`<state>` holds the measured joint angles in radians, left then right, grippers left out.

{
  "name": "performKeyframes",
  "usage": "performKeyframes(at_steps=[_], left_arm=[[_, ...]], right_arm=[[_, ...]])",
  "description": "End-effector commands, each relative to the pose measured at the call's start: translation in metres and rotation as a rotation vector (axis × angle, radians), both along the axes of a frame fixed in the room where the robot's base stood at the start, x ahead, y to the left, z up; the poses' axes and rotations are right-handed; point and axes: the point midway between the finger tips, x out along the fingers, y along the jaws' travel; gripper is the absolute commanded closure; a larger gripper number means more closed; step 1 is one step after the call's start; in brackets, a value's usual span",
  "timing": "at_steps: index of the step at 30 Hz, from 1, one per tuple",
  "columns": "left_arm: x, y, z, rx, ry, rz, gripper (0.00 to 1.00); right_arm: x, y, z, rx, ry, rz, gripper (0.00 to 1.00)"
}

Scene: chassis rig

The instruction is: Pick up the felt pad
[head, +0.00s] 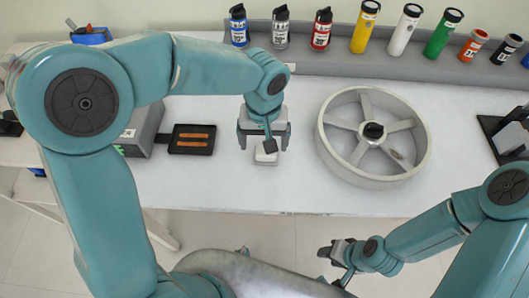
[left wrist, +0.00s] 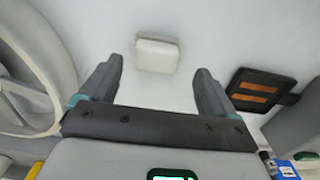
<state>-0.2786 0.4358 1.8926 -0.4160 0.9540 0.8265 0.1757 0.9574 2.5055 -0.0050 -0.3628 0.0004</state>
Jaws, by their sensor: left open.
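The felt pad is a small white block (head: 265,158) lying on the white table, just in front of my left gripper in the head view. In the left wrist view the felt pad (left wrist: 157,55) lies beyond the fingertips and between their lines. My left gripper (head: 264,144) points down over the pad; its two fingers are apart in the left wrist view (left wrist: 155,85) with nothing between them. I cannot tell the exact height above the pad. My right gripper (head: 337,262) is low at the front, off the table edge, and its jaws are too small to judge.
A grey spoked wheel (head: 418,150) lies right of the pad. A black tray (head: 192,149) with two brown strips lies left, beside a grey box (head: 146,132). Several bottles and cans stand along a grey rack (head: 390,66) at the back. The table's front strip is clear.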

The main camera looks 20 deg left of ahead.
Motion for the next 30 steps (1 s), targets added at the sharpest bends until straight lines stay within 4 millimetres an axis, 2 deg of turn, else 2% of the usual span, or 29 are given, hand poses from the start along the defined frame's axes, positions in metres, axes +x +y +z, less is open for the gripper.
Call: performKeyframes(at_steps=[6,15,16,18,20,21,30], left_arm=[[0.000,-0.002,-0.035,0.002,0.006,-0.001,0.11],[0.001,-0.002,-0.042,0.001,0.001,-0.001,0.11],[0.001,-0.002,-0.042,0.001,0.001,-0.001,0.17],[0.001,-0.002,-0.042,0.001,0.001,-0.002,0.40],[0.001,-0.002,-0.042,0.001,0.001,-0.002,0.59],[0.001,-0.002,-0.042,0.001,0.001,-0.001,0.66],[0.001,-0.002,-0.040,0.001,0.001,-0.001,0.66]], right_arm=[[0.001,0.000,0.002,0.000,-0.001,0.000,0.57],[0.000,0.000,0.002,0.000,-0.001,0.000,0.57],[0.000,0.000,0.002,0.000,-0.001,0.000,0.57],[0.000,0.000,0.002,0.000,-0.001,0.000,0.57],[0.000,0.000,0.002,0.000,-0.001,0.000,0.57],[0.000,0.000,0.002,0.000,-0.001,0.000,0.57],[0.000,0.000,0.003,0.000,-0.001,0.000,0.57]])
